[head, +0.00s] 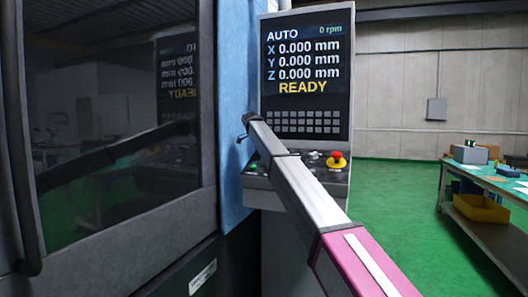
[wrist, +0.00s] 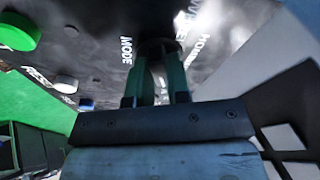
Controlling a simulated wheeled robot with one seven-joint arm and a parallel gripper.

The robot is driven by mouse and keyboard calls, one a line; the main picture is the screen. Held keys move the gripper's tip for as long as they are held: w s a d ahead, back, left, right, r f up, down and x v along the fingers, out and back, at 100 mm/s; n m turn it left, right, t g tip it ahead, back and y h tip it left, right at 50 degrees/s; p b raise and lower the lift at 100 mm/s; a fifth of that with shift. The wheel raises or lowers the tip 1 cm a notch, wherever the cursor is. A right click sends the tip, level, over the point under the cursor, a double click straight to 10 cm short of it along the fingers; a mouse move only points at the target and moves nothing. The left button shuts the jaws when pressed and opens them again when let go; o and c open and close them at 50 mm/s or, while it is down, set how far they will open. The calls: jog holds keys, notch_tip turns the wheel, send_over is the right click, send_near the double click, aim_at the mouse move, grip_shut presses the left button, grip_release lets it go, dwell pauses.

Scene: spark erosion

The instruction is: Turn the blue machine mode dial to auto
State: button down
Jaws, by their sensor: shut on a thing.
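The blue machine (head: 233,60) has a control panel with a screen (head: 306,70) that reads AUTO, 0 rpm, zero X, Y and Z values and READY. In the wrist view, my gripper (wrist: 158,64) is shut on the mode dial (wrist: 158,46), a dark round knob beside the word MODE. The dial's pointer and position marks cannot be made out. In the head view my arm crosses in front of the panel and hides the dial.
A red emergency stop button (head: 336,160) sits on the panel right of my arm. A green button (wrist: 18,32) shows at upper left in the wrist view. The machine's dark window (head: 100,100) is at left. A workbench (head: 495,182) with a yellow bin (head: 481,208) stands right; green floor between is clear.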

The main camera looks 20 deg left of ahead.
jog(key=shift+f, duration=0.1)
jog(key=c, duration=1.1)
grip_release()
